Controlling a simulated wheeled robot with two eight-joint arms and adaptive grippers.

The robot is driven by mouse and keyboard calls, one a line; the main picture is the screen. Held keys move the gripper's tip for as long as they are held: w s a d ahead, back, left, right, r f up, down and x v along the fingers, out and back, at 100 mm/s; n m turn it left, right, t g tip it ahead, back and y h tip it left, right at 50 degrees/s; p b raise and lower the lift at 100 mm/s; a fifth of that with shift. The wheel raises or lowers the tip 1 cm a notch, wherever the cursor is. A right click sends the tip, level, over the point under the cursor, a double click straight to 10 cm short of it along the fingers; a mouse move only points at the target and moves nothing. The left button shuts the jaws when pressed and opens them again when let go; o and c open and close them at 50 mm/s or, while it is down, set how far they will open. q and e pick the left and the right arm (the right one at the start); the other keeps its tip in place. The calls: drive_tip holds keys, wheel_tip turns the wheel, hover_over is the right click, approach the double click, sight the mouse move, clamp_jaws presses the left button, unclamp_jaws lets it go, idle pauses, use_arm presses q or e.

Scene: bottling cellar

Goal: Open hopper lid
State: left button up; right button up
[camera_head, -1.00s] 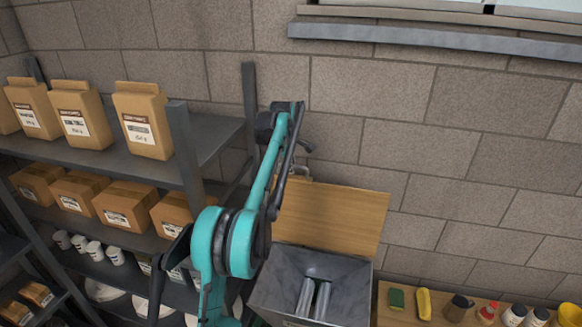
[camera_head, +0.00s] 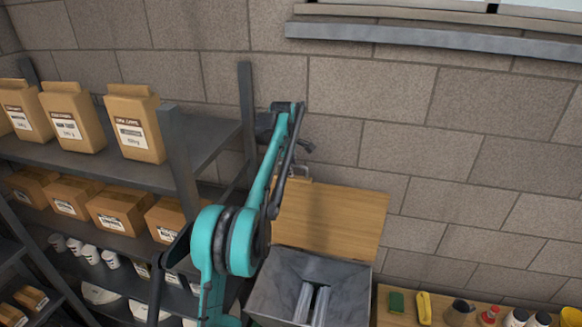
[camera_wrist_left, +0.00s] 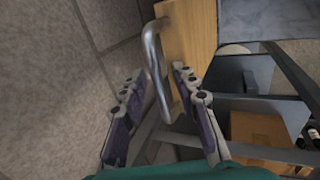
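The hopper (camera_head: 262,290) is a grey metal bin with its top open; two metal rollers show inside. Its wooden lid (camera_head: 335,220) stands raised behind the opening, near the wall. A metal handle (camera_head: 300,172) sits at the lid's upper left edge, partly hidden by my arm. In the left wrist view, the lid (camera_wrist_left: 190,40) is seen edge-on and the bar handle (camera_wrist_left: 150,50) reaches between my left gripper's (camera_wrist_left: 158,76) spread fingers. The left gripper is open and not closed on the handle. In the head view it (camera_head: 303,146) is just above the handle. My right gripper is not in view.
Shelves (camera_head: 215,140) with paper bags, cardboard boxes and cups stand at the left. A wooden counter (camera_head: 390,318) right of the hopper holds a green sponge (camera_head: 397,302), a yellow item (camera_head: 424,307) and several containers. A stone wall is close behind; a ledge runs above.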

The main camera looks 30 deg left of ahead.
use_arm(q)
drive_tip(key=v, duration=1.2)
idle(0.3)
